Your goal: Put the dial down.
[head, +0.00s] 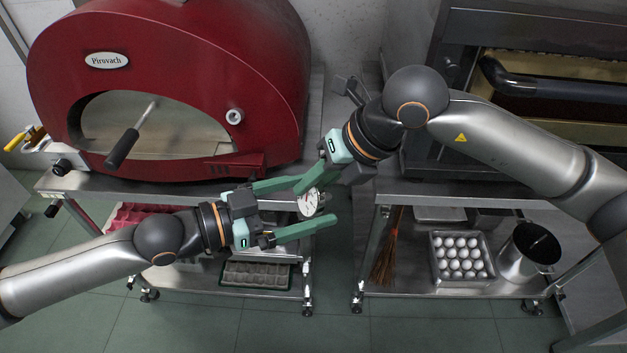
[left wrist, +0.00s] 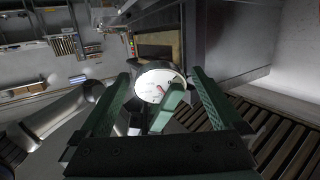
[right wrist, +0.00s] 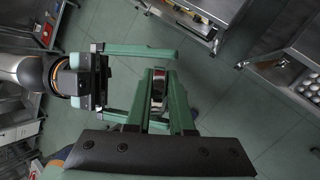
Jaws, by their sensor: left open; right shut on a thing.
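The dial (head: 308,203), a round white-faced gauge with a metal rim, is held in the air in front of the gap between the two oven stands. My right gripper (right wrist: 160,85) is shut on it, and the dial shows edge-on between its fingers (right wrist: 158,98). My left gripper (head: 319,203) is open, with its fingers on either side of the dial. In the left wrist view the dial face (left wrist: 152,84) lies between the open left fingers, apparently without being clamped. A right finger covers part of the face.
A red oven (head: 190,55) stands on a steel stand at left, with a black-handled tool (head: 122,148) at its mouth. A dark oven (head: 520,110) is at right. Lower shelves hold an egg tray (head: 461,280), a metal pot (head: 527,252) and a compartment tray (head: 255,282). Green floor is clear in front.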

